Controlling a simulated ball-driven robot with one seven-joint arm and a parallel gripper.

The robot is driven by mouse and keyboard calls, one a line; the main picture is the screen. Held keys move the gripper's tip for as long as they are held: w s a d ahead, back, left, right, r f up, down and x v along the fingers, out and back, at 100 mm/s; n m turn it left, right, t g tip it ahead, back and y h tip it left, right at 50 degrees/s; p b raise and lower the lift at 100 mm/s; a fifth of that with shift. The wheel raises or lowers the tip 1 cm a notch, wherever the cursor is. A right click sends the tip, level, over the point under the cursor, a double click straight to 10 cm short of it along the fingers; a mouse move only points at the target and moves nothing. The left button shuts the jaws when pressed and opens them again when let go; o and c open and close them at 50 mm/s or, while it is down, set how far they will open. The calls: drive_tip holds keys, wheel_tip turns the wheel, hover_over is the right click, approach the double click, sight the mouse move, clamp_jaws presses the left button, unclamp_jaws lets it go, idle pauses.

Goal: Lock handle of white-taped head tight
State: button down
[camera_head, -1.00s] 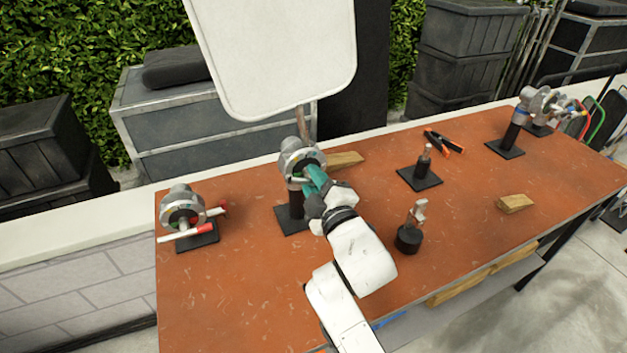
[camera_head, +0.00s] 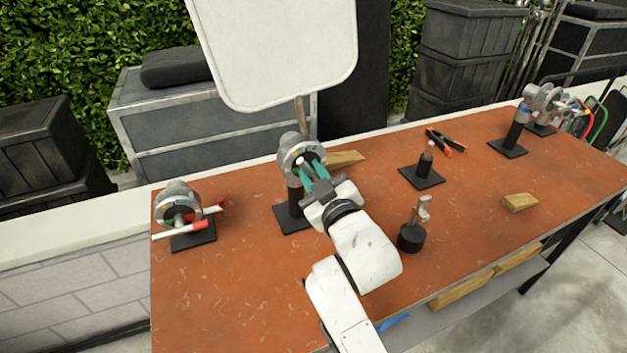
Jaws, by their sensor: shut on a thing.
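The middle grip head (camera_head: 291,150) is a round silver disc on a black post and flat black base, left of the table's centre. It carries a white panel on a rod above. A small white end (camera_head: 299,161) shows on its front, which I take to be its handle's white mark. My gripper (camera_head: 309,168) reaches in from the lower right, with its two teal fingers against the front of this head. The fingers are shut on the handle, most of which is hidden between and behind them.
A head with a red-banded handle (camera_head: 200,225) stands at the left edge. A blue-banded head (camera_head: 524,110) stands far right. A small post (camera_head: 426,160), a black round stand (camera_head: 411,238), a clamp (camera_head: 446,143) and a wood block (camera_head: 519,202) are to my right.

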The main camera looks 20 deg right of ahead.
drive_tip(key=m+b, duration=0.2)
drive_tip(key=m, duration=0.4)
drive_tip(key=shift+f+b, duration=0.15)
drive_tip(key=shift+b, duration=0.2)
drive_tip(key=m+b, duration=0.2)
drive_tip(key=m, duration=0.3)
drive_tip(key=shift+m, duration=0.4)
drive_tip(key=m+b, duration=0.2)
drive_tip(key=m, duration=0.3)
drive_tip(key=shift+m, duration=0.3)
drive_tip(key=m+b, duration=0.2)
drive_tip(key=m, duration=0.3)
drive_tip(key=shift+m+b, duration=0.35)
drive_tip(key=shift+m, duration=0.05)
drive_tip(key=c, duration=1)
unclamp_jaws()
drive_tip(key=shift+o, duration=0.2)
drive_tip(key=s+b, duration=0.1)
drive_tip(key=s, duration=0.9)
drive_tip(key=shift+s, duration=0.4)
